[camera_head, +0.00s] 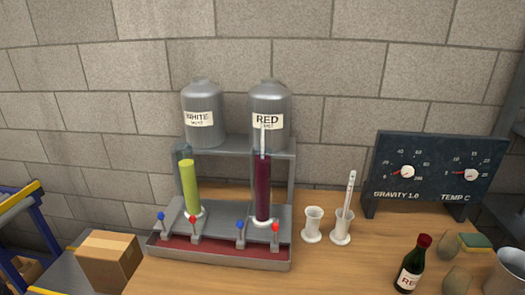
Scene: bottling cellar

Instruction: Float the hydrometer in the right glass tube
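The right glass tube (262,190) stands under the grey tank labelled RED (270,100) and holds dark red liquid to near its top. A thin white stem (262,143) rises upright out of its top, in front of the tank; it looks like a hydrometer, its lower part hidden in the liquid. The left glass tube (188,185) holds yellow-green liquid, its level a little below the rim. A second white marked stem (350,192) leans slightly right in a white cup (340,228). Neither of my grippers is in view.
An empty-looking white cup (313,222) stands left of the other cup. Blue and red-knobbed taps line the stand's front tray (215,252). A gauge panel (435,172), dark bottle (411,268) and metal vessel (508,272) stand right. A cardboard box (108,262) sits left.

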